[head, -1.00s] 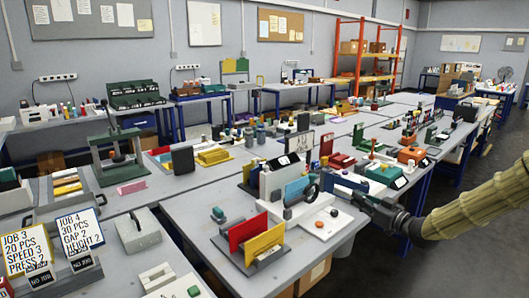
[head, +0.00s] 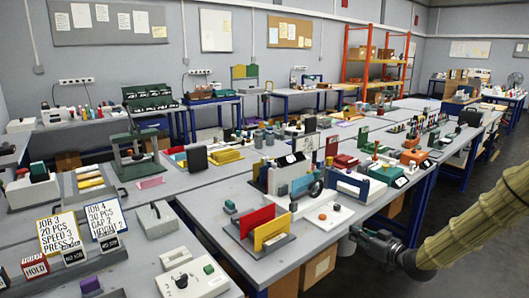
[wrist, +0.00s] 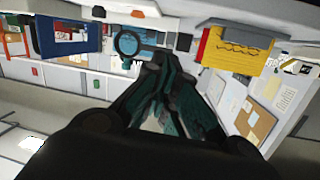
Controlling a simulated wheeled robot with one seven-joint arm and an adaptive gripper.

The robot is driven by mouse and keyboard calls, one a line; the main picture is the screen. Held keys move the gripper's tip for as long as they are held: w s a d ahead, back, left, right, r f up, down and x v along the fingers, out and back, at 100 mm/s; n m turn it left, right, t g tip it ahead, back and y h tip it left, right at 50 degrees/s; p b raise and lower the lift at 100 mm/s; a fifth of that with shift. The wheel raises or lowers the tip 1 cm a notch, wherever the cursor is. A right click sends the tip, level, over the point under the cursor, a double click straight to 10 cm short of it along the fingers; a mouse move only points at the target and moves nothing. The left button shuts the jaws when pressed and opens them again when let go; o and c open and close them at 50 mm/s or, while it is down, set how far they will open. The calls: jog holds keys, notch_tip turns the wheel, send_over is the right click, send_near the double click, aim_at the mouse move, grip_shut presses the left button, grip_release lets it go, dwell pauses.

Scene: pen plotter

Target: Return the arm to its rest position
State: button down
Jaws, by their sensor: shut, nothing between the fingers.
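My gripper (head: 357,236) is at the right in the head view, in front of the bench's right edge and low beside it. It is shut and empty; its dark fingers (wrist: 158,72) also meet in the wrist view. It appears apart from the white station (head: 322,214) with a black ring (head: 316,189) and blue panel (head: 301,184) on the near bench. A red panel (head: 256,221) and a yellow panel (head: 271,233) stand in a grey holder to its left. The wrist view shows the ring (wrist: 129,42) and the yellow panel (wrist: 238,51), which bears wavy dark lines.
The grey bench (head: 210,236) carries a white box with a green button (head: 200,281) at front left. Job signs (head: 60,232) stand at far left. More stations stretch back along the tables. Grey floor (head: 465,230) is open at the right.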

jog(key=s+a+f+m+g+h+p, duration=0.1)
jog(key=s+a+f+m+g+h, duration=0.2)
jog(key=s+f, duration=0.7)
jog(key=s+a+f+m+g+h+p, duration=0.1)
jog(key=s+a+f+g, duration=0.3)
jog(key=s+f, duration=0.7)
jog(key=s+f+g+h, duration=0.2)
jog(key=s+f, duration=0.3)
jog(key=s, duration=1)
jog(key=s+f+m+g+h+p, duration=0.1)
jog(key=s+f+g, duration=0.3)
jog(key=s, duration=1.2)
jog(key=shift+s+a+f+g+h, duration=0.35)
jog(key=shift+f+h, duration=0.25)
jog(key=shift+f, duration=0.25)
jog(key=shift+w, duration=0.1)
